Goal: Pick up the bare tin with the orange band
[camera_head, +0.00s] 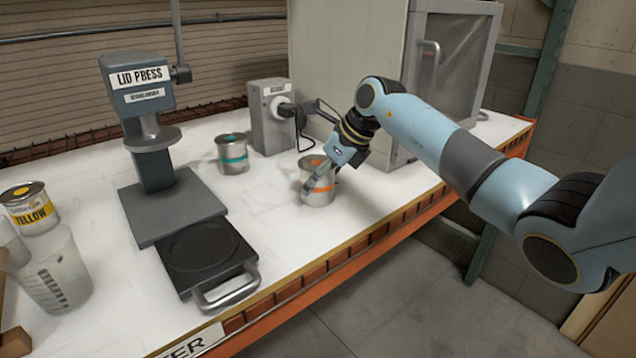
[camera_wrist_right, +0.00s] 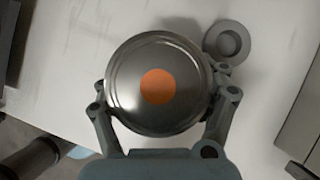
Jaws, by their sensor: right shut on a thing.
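The bare tin with the orange band (camera_head: 318,190) is upright near the table's front edge, right of the middle. In the right wrist view its shiny metal lid with an orange dot (camera_wrist_right: 157,86) faces the camera. My right gripper (camera_head: 322,175) reaches down to it from the right and is shut on it, with one finger on each side of the tin in the wrist view (camera_wrist_right: 165,100). I cannot tell whether the tin's base touches the table. My left gripper is not in view.
A tin with a teal band (camera_head: 233,158) stands to the left, by a grey box with a handle (camera_head: 270,130). The lid press (camera_head: 150,130), a black plate with a handle (camera_head: 200,250), a yellow tin (camera_head: 32,218) and a clear beaker (camera_head: 55,275) are further left. A cabinet (camera_head: 345,60) stands behind.

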